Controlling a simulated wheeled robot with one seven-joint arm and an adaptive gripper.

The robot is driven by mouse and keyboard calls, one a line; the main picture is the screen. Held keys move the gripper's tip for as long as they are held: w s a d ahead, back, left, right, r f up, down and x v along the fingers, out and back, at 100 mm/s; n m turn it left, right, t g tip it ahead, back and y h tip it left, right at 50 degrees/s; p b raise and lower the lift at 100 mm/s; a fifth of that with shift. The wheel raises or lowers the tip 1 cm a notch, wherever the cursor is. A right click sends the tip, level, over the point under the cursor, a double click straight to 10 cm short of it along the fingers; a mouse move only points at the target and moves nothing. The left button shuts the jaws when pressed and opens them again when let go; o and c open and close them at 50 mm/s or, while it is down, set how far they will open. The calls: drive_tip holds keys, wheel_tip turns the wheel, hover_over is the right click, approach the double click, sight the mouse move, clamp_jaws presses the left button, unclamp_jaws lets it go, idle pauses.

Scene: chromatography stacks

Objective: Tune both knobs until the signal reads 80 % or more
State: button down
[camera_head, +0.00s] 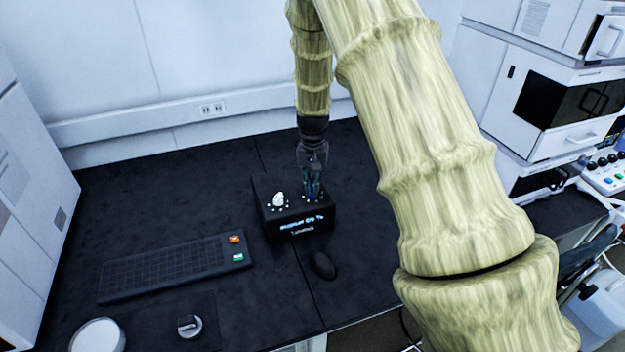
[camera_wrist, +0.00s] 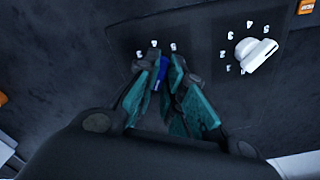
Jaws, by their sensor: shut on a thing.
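A black tuning box (camera_head: 290,222) stands on the dark bench, with a lit blue-white signal readout (camera_head: 301,222) on its front. The readout's digits are too small to read surely. A white knob (camera_head: 278,199) is on the left of its top; in the wrist view the white knob (camera_wrist: 255,53) is at upper right, beside printed numbers. My gripper (camera_head: 314,188) points down over the right side of the box. In the wrist view its teal fingers (camera_wrist: 161,80) are shut around a blue knob (camera_wrist: 160,77), which is partly hidden by them. Numbers ring this knob too.
A black keyboard (camera_head: 170,268) with an orange and a green key lies left of the box. A dark mouse (camera_head: 323,265) lies close in front of it. A dial (camera_head: 189,325) sits at the front left. Instrument stacks (camera_head: 545,105) stand at the right.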

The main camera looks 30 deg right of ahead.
drive_tip(key=shift+m+p, duration=0.65)
drive_tip(key=shift+m, duration=0.85)
drive_tip(key=shift+d, duration=0.1)
drive_tip(key=c, duration=1.5)
unclamp_jaws()
drive_tip(key=shift+w+f, duration=0.1)
drive_tip(key=shift+f, duration=0.1)
drive_tip(key=shift+r, duration=0.2)
wheel_tip(320, 180, up, 12)
drive_tip(key=shift+f, duration=0.15)
